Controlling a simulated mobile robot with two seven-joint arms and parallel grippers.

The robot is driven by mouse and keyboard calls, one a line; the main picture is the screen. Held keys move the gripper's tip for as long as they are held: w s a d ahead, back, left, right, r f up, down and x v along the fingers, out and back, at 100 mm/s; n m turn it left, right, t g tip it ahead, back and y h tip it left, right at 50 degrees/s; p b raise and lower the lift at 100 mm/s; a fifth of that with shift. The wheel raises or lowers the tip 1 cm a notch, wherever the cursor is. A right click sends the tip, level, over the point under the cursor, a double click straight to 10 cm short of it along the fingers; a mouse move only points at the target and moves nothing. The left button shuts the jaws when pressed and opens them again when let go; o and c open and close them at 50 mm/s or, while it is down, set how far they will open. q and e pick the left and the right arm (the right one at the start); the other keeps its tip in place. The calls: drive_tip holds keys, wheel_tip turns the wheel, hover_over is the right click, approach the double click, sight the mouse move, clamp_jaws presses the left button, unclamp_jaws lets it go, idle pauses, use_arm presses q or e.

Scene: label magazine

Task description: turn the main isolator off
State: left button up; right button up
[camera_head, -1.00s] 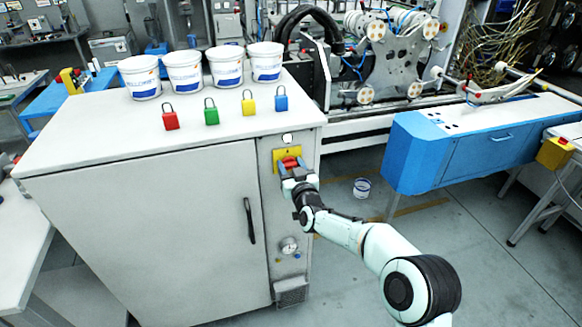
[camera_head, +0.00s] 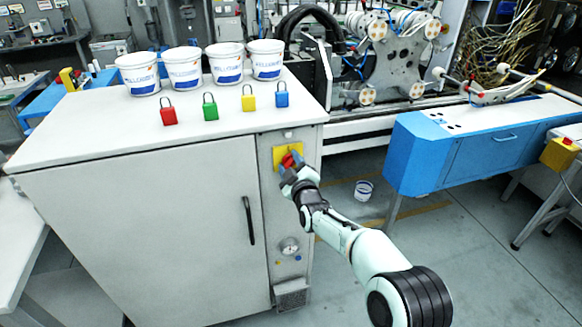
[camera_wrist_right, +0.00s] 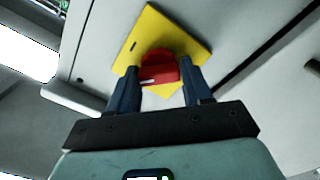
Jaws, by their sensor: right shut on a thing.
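The main isolator is a red rotary handle (camera_head: 287,160) on a yellow plate (camera_head: 280,153), high on the narrow right panel of the grey cabinet (camera_head: 150,230). My right gripper (camera_head: 290,163) is shut on the red handle, one blue finger on each side. In the right wrist view the red handle (camera_wrist_right: 160,68) sits between the fingers of my right gripper (camera_wrist_right: 163,78). The yellow plate (camera_wrist_right: 152,32) behind it looks tilted relative to the gripper, so the handle stands at a slant to the plate. The handle's lower part is partly hidden. My left gripper is not in view.
Red (camera_head: 168,116), green (camera_head: 210,112), yellow (camera_head: 249,102) and blue (camera_head: 282,99) padlocks stand on the cabinet top, with several white tubs (camera_head: 184,70) behind. A gauge (camera_head: 289,246) sits below the isolator. A blue machine unit (camera_head: 470,150) stands at right.

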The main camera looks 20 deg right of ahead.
drive_tip(key=n+b, duration=0.1)
drive_tip(key=n, duration=0.3)
drive_tip(key=shift+a+f+n, duration=0.1)
drive_tip(key=shift+f+n, duration=0.05)
drive_tip(key=shift+n, duration=0.15)
drive_tip(key=n+b, duration=0.1)
drive_tip(key=n, duration=0.3)
drive_tip(key=shift+b, duration=0.3)
drive_tip(key=o, duration=1)
drive_tip(key=shift+c, duration=0.2)
drive_tip(key=shift+s, duration=0.1)
drive_tip(key=shift+s, duration=0.55)
drive_tip(key=s, duration=1.2)
drive_tip(key=shift+d, duration=0.3)
